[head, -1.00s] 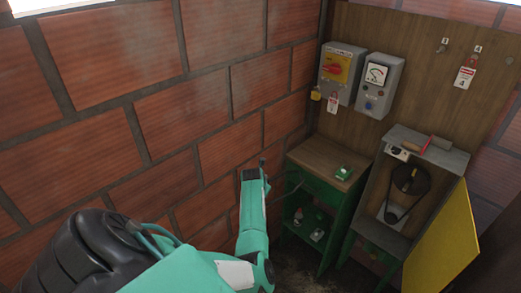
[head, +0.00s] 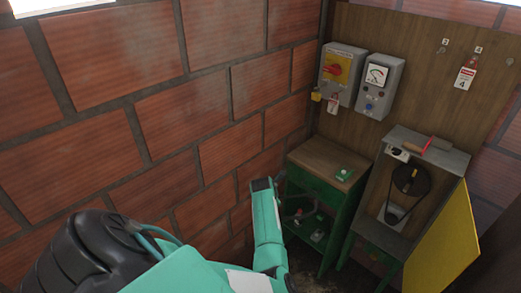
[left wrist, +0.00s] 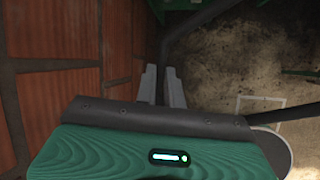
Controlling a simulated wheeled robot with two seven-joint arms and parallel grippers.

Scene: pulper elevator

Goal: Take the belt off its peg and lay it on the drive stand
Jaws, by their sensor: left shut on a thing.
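My left gripper (left wrist: 162,88) is shut on a black band in the left wrist view, seemingly the belt (left wrist: 205,20). The band runs from between the fingers toward the top, and a dark length also shows at the right. In the head view my left gripper (head: 262,184) is left of the wooden-topped green cabinet, and the held belt is not clear there. A grey housing (head: 447,158), seemingly the drive stand, stands at the right with a dark loop around its pulleys (head: 405,180). My right gripper is not in view.
The green cabinet (head: 320,158) has a small green item on top and small items on its shelf. A yellow panel (head: 440,240) stands open at the housing's right. A brick wall (head: 190,110) is close on the left.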

